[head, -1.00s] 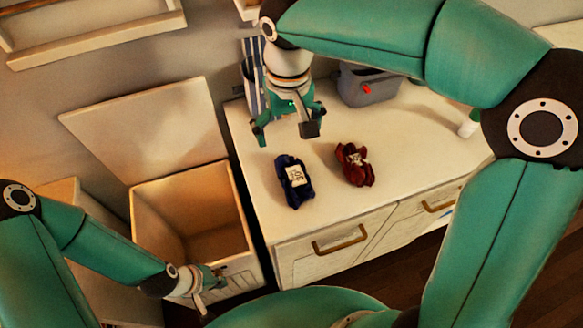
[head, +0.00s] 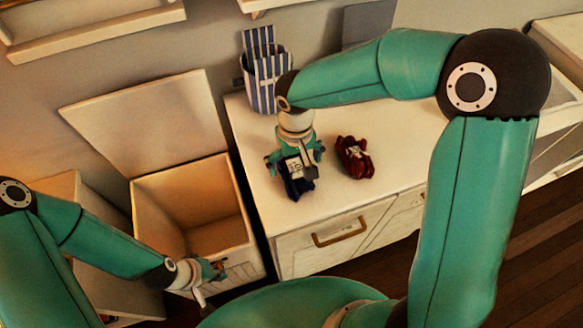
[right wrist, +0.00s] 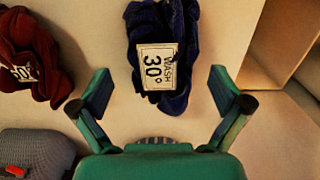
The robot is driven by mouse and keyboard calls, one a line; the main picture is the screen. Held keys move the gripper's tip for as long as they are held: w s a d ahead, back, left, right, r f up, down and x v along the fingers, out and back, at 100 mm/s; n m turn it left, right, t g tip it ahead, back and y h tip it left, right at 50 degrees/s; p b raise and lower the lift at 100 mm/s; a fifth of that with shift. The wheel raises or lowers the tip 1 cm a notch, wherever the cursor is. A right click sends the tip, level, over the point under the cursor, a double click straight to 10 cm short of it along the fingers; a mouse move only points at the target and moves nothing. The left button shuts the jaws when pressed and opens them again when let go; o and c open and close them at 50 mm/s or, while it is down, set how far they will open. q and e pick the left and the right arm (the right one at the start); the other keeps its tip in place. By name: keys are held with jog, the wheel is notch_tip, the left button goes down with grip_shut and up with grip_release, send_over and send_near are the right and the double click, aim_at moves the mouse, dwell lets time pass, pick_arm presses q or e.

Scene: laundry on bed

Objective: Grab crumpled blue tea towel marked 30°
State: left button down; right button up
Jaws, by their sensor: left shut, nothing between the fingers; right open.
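The crumpled blue tea towel (head: 297,183) lies on the white cabinet top, partly hidden by my right gripper in the head view. In the right wrist view the towel (right wrist: 184,28) has a white tag reading "WASH 30°" and lies ahead of and between the open fingers. My left gripper (head: 212,278) is shut and empty, low by the open box.
A crumpled red cloth (head: 354,157) with a white tag lies right of the blue towel. A blue-striped container (head: 263,80) stands at the back. A grey container (right wrist: 35,153) shows in the right wrist view. An open-lidded box (head: 190,176) stands left of the cabinet (head: 245,135).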

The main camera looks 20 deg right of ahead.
jog(key=shift+f, duration=0.9)
jog(key=shift+c, duration=0.3)
jog(key=c, duration=1.1)
jog(key=shift+r, duration=0.1)
